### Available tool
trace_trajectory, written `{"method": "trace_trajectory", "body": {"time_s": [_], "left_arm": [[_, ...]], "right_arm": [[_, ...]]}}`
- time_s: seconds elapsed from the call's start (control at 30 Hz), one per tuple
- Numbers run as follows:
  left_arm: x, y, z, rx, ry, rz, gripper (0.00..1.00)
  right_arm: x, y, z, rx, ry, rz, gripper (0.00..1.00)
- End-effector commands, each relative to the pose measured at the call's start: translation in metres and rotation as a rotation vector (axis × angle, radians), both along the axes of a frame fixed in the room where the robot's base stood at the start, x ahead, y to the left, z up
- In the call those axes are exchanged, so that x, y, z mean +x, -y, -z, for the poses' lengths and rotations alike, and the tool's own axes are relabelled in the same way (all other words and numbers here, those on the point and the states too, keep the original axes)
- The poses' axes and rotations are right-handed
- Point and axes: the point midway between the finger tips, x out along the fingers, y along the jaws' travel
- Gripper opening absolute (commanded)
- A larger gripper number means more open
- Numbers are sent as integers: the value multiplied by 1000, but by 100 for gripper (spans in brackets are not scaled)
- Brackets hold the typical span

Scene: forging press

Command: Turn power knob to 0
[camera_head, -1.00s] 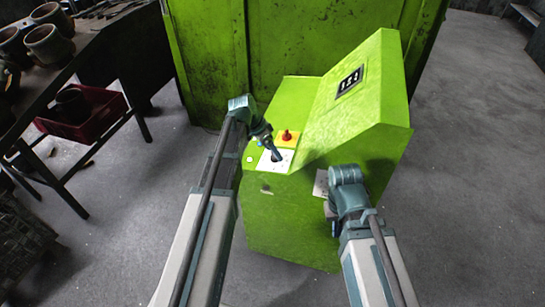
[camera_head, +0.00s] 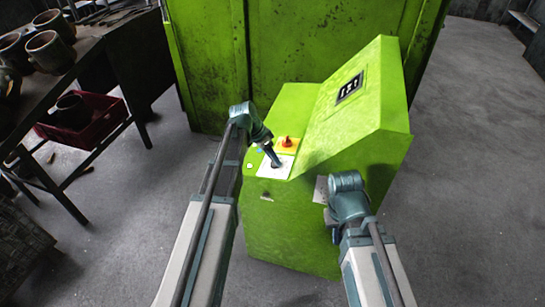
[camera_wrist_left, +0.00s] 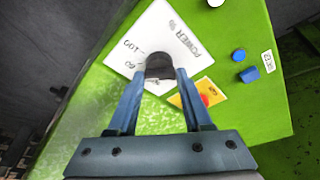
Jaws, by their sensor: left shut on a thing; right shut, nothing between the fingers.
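The power knob (camera_wrist_left: 159,66) is dark and sits on a white plate (camera_wrist_left: 142,34) printed "POWER %", with "100" and "60" readable. My left gripper (camera_wrist_left: 156,73) is shut on the knob, one finger on each side; the fingers and knob hide part of the scale. In the head view the white plate (camera_head: 268,171) lies on the low top of the green console, with my left gripper (camera_head: 276,163) reaching down to it. The knob's pointer and the 0 mark cannot be made out. My right gripper (camera_head: 331,216) is shut and empty beside the console front, partly hidden by its wrist.
A red emergency button (camera_head: 286,141) on a yellow plate is close behind my left gripper. Blue buttons (camera_wrist_left: 249,75) sit on the green console (camera_head: 290,225). A sloped panel with a display (camera_head: 350,87) rises to the right. A table with pots (camera_head: 45,50) stands left.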

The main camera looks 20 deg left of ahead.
Motion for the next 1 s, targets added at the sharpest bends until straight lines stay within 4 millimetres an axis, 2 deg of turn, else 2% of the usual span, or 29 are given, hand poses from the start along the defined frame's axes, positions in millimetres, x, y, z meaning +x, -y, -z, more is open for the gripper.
{"method": "trace_trajectory", "body": {"time_s": [0.27,1.0], "left_arm": [[-2,1,-1,1,-22,-135,0],[-1,5,-1,5,-130,-818,0]], "right_arm": [[0,0,-2,0,0,0,0],[0,0,-9,0,0,0,0]]}}
